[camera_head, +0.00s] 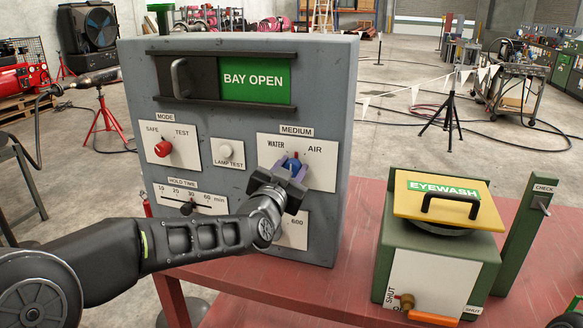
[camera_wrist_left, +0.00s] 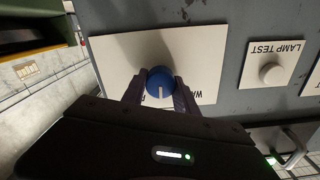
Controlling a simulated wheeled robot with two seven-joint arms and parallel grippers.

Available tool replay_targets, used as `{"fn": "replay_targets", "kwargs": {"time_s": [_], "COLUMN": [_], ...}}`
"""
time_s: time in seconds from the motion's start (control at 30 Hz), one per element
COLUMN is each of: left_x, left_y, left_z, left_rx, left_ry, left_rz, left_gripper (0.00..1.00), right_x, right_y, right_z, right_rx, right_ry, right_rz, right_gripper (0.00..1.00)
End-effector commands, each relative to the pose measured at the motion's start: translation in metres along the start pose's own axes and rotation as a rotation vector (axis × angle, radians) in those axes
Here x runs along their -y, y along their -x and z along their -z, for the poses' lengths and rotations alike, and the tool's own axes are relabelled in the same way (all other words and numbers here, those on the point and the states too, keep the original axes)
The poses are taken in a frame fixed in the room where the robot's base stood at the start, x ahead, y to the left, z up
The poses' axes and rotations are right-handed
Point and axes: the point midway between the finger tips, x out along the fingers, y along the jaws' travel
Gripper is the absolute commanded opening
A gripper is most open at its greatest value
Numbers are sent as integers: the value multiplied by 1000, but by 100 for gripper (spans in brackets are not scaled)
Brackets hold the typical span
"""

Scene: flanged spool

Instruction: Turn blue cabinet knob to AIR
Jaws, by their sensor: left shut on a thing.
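The blue knob (camera_head: 292,164) sits on the MEDIUM plate (camera_head: 325,178) of the grey cabinet, below the WATER and AIR labels. My left gripper (camera_head: 290,172) is shut on the knob, with one finger on each side. In the left wrist view the knob (camera_wrist_left: 160,79) is between the fingers (camera_wrist_left: 160,94). That view is upside down, and the white pointer line runs straight down there, so it points up on the panel, between WATER and AIR. The fingers partly cover both labels in that view. My right gripper is not in view.
The cabinet (camera_head: 345,90) stands on a red table (camera_head: 345,290). A red MODE knob (camera_head: 163,149), LAMP TEST button (camera_head: 226,151) and HOLD TIME slider (camera_head: 187,207) are close by. My left arm passes in front of the lower panel. A green eyewash box (camera_head: 440,262) stands to the right.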

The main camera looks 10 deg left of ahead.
Motion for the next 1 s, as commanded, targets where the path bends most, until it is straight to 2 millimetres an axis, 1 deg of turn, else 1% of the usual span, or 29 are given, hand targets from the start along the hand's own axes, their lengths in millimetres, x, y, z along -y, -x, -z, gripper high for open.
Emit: {"fn": "replay_targets", "kwargs": {"time_s": [0.3, 0.6, 0.8, 1.0], "left_x": [-2, -2, -2, -3], "left_y": [0, 0, 0, 0], "left_z": [2, 1, 0, 0], "left_rx": [-1, -1, -1, -1], "left_ry": [-298, -535, -623, -659], "left_rz": [-1, 0, -1, -1], "left_gripper": [0, 0, 0, 0], "right_x": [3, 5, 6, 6], "right_y": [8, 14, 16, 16], "right_z": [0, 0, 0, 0], "right_rx": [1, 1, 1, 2], "right_ry": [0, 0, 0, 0], "right_rz": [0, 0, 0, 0], "right_gripper": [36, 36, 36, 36]}}
